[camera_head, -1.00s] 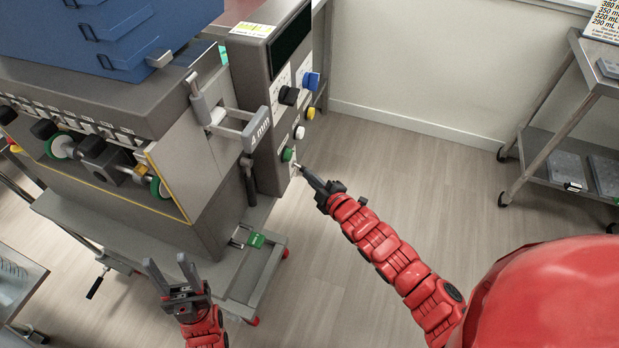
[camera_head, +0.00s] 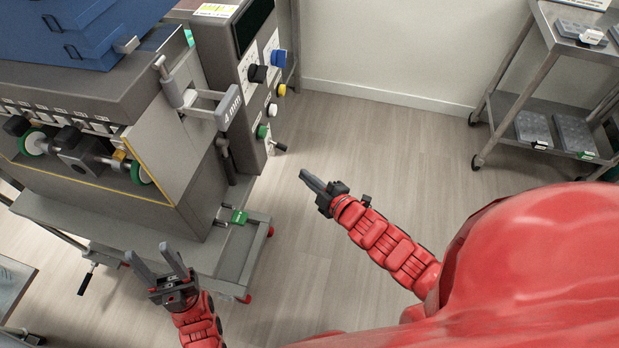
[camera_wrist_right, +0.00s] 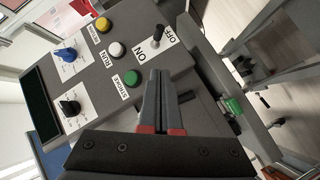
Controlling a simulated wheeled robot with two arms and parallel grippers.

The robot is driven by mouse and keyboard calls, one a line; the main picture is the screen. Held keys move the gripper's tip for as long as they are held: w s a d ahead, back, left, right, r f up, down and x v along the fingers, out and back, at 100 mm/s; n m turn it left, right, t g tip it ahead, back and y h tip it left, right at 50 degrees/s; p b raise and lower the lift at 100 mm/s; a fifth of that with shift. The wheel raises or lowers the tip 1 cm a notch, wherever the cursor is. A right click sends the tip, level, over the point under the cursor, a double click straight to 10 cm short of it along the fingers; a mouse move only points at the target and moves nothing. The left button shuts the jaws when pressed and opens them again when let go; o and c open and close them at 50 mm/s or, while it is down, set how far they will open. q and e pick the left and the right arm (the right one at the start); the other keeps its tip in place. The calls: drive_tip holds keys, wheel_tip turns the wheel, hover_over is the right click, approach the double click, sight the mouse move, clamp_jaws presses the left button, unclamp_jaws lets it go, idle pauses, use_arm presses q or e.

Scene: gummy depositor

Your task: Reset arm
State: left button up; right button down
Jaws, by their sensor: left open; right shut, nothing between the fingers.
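My right gripper (camera_head: 312,183) is shut and empty, in free air to the right of the machine's control panel (camera_head: 244,75) in the head view. In the right wrist view its closed fingers (camera_wrist_right: 161,100) point toward the panel, below the green button (camera_wrist_right: 131,78) and the ON/OFF toggle switch (camera_wrist_right: 159,30). The panel also carries yellow, white, blue and black controls. My left gripper (camera_head: 158,262) is open and empty, low in front of the machine's base, its two fingers spread apart.
The grey depositor machine (camera_head: 190,150) with blue trays (camera_head: 85,35) on top fills the left. A metal cart (camera_head: 545,75) with grey moulds stands at the upper right. Wooden floor (camera_head: 370,140) is clear between them.

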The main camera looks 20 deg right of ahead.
drive_tip(key=shift+s, duration=0.3)
idle(0.4)
